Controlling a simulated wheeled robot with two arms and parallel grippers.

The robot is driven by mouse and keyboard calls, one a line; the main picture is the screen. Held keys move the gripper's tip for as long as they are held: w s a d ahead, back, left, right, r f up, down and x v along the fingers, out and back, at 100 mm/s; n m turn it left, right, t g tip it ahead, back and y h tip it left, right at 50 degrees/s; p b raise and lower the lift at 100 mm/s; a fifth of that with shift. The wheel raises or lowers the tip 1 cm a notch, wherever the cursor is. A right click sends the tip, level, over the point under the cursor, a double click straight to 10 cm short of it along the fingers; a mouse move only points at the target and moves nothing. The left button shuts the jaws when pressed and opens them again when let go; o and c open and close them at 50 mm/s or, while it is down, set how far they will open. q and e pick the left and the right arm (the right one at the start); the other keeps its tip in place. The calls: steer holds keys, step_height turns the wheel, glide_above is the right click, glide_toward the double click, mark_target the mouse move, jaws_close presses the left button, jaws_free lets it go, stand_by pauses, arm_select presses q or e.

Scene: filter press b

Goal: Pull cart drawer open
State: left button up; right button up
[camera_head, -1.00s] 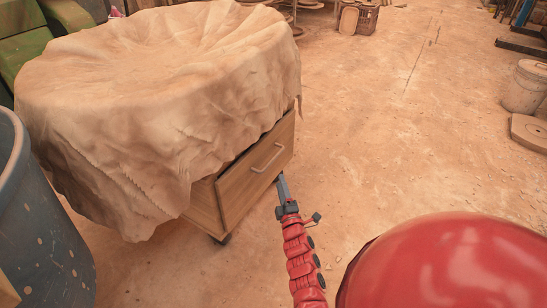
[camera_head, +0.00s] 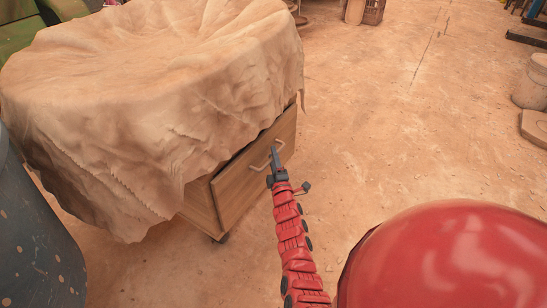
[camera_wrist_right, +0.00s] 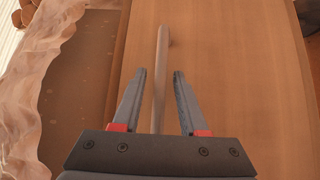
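The cart (camera_head: 199,208) is a wooden box on casters, mostly hidden under a draped tan cloth (camera_head: 150,90). Its wooden drawer front (camera_head: 238,192) stands slightly out from the body, with a dark gap along the top. The drawer handle (camera_head: 256,168) is a pale bar on the front. My right gripper (camera_head: 274,153) is at the handle. In the right wrist view the gripper (camera_wrist_right: 160,73) is open, and the handle bar (camera_wrist_right: 161,50) runs between its two fingers, nearer the left one. Whether a finger touches the bar cannot be told. My left gripper is not in view.
A dark speckled bin (camera_head: 35,245) stands close to the cart at lower left. The dusty floor (camera_head: 390,120) right of the drawer is clear. A crate (camera_head: 373,10) is at the back.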

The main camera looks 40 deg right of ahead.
jaws_close()
stand_by(1.2)
